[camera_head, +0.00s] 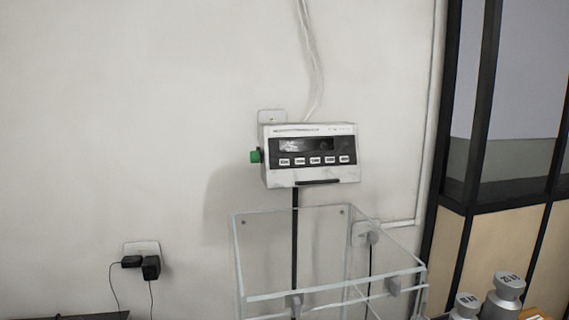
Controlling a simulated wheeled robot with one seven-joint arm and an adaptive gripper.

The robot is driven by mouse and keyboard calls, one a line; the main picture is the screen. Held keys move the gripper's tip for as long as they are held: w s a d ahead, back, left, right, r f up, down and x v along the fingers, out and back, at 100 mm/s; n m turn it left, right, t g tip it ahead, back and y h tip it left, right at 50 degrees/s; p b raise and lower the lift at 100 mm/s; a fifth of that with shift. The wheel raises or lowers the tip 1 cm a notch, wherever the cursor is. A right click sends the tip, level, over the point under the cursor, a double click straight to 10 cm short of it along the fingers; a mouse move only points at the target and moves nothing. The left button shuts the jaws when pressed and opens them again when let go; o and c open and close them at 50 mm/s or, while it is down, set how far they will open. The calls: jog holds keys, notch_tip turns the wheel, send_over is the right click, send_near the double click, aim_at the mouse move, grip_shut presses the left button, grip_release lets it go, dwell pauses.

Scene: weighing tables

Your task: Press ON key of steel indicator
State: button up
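The steel indicator (309,179) is a pale box on a dark post, in front of the wall at the middle of the head view. Its dark front panel has a display (306,145) that looks unlit, with a row of several white keys (315,161) below it. The key labels are too small to read, so I cannot tell which is ON. A green knob (256,156) sticks out of its left side. My gripper is not in view.
A clear open-topped box (262,250) stands below the indicator. Metal weights (509,287) stand at the lower right. A socket with black plugs (150,266) is on the wall at the lower left. A dark-framed partition (480,130) is at the right.

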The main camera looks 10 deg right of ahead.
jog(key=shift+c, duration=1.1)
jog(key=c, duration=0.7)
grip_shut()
